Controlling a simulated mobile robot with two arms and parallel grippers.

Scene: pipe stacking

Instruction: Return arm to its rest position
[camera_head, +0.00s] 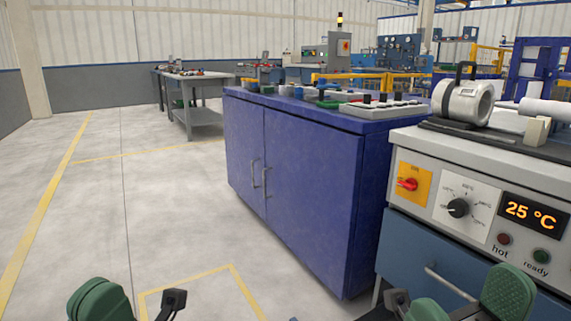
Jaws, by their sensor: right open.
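My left gripper (138,308) shows only in part at the bottom left edge, as a green part and a small black part. It is over the open floor, and nothing is seen held in it. The frame cuts it off, so I cannot tell whether it is open. My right gripper (452,307) shows at the bottom right edge, with green and black parts. It is open, in front of the lower part of the heater bench, and no object is seen in it. Most of both arms is out of view.
A heater unit (470,205) with dials and a "25 °C" display stands close at the right. A grey cylindrical device (462,103) is on top. A blue cabinet (300,185) stands in the middle. The concrete floor (130,210) at the left is clear.

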